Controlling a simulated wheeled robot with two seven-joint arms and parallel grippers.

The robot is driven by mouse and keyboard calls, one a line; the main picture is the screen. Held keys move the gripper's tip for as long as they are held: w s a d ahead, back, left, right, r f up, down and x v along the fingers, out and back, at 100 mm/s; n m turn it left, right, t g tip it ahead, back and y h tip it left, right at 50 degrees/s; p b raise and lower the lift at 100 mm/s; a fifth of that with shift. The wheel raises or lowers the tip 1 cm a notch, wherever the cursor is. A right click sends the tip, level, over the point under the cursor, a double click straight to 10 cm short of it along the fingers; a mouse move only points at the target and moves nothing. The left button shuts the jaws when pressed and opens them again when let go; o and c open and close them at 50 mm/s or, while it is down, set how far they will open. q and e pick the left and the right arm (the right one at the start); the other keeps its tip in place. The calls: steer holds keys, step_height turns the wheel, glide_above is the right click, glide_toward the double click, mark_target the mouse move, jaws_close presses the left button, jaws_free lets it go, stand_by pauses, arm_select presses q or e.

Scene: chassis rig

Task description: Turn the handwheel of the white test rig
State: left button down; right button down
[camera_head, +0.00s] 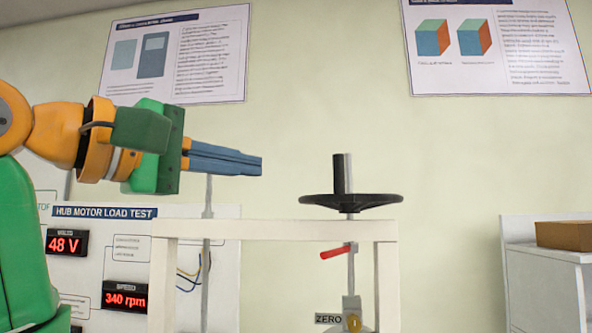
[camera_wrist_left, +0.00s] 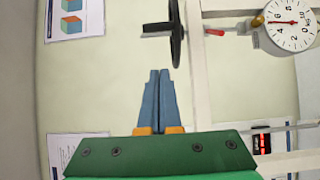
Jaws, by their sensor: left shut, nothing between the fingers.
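The white test rig (camera_head: 275,229) has a pale frame with a black handwheel (camera_head: 371,202) on a vertical grey shaft at its top right. The handwheel has an upright black knob (camera_head: 339,175). In the left wrist view the handwheel (camera_wrist_left: 176,32) appears edge-on at the top, beyond my fingertips. My left gripper (camera_head: 260,165) points right, above the rig's top bar and left of the handwheel, apart from it. Its blue fingers (camera_wrist_left: 159,72) are together with nothing between them. My right gripper is not in view.
A red lever (camera_head: 335,252) sits on the shaft below the top bar. A round dial (camera_wrist_left: 291,24) shows in the wrist view. A panel with red displays (camera_head: 66,242) stands behind at left. A white cabinet with a brown box (camera_head: 565,236) is at right. Space between gripper and handwheel is clear.

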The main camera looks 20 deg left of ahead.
arm_select(q)
steer(key=w+d+p, duration=0.4)
steer(key=w+d, duration=0.2)
steer(key=w, duration=0.3)
steer(key=shift+w+d, duration=0.2)
steer(key=shift+d, duration=0.45)
steer(key=shift+w, duration=0.1)
